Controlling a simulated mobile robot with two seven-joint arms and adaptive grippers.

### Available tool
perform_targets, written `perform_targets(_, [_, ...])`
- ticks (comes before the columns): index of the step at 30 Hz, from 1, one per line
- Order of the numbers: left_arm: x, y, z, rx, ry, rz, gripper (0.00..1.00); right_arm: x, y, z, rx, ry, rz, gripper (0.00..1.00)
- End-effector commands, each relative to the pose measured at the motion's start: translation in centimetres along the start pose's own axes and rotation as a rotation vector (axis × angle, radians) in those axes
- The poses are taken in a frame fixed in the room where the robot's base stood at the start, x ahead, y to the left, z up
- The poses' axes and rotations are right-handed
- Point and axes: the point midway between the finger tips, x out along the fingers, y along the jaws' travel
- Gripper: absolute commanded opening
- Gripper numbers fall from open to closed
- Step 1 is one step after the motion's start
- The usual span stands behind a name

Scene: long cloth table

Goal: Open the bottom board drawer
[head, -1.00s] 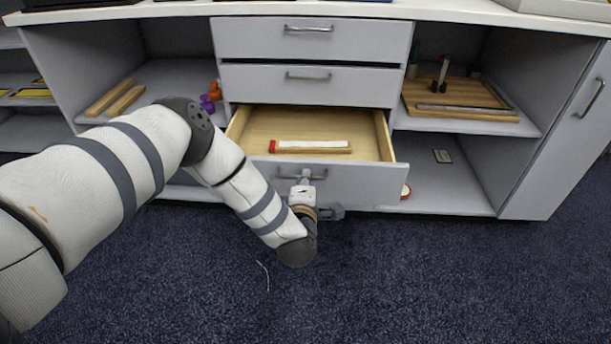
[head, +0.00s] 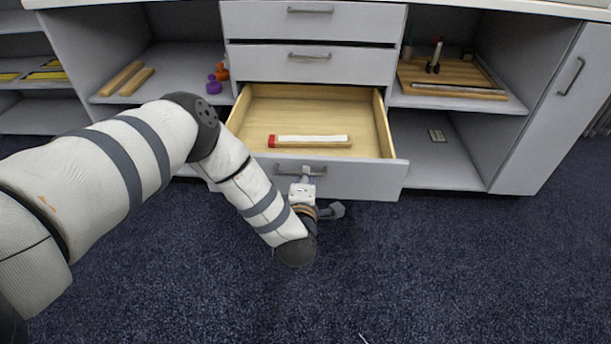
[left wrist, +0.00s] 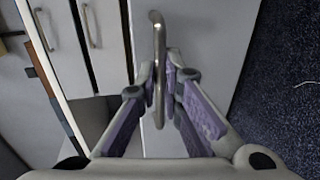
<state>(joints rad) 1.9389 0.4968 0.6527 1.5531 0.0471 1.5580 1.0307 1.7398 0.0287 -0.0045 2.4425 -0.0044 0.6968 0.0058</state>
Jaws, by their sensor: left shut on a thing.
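The bottom board drawer (head: 375,180) stands pulled well out of the cabinet in the head view. Its wooden inside shows, with a light wooden piece with a white top and a red end (head: 310,141) lying in it. My left gripper (head: 306,176) is at the drawer's front, shut on the metal handle (head: 283,169). In the left wrist view the handle (left wrist: 158,35) runs between the two purple-padded fingers (left wrist: 160,85). My right gripper is not in view.
Two shut drawers (head: 345,65) are above. Wooden bars (head: 120,78) and small purple and orange pieces (head: 214,86) lie on the left shelf. A wooden board (head: 450,78) is on the right shelf. Dark carpet (head: 450,260) in front is clear.

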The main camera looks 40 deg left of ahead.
Motion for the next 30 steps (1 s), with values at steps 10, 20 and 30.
perform_targets(10, [0.0, 0.1, 0.0, -0.001, -0.001, 0.001, 0.28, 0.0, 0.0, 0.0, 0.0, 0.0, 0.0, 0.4])
perform_targets(20, [-2.7, -0.1, 0.1, -0.001, -0.003, -0.004, 0.28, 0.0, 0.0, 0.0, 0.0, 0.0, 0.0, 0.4])
perform_targets(30, [-10.9, 0.0, 0.1, -0.001, -0.003, -0.002, 0.28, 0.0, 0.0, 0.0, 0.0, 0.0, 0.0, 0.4])
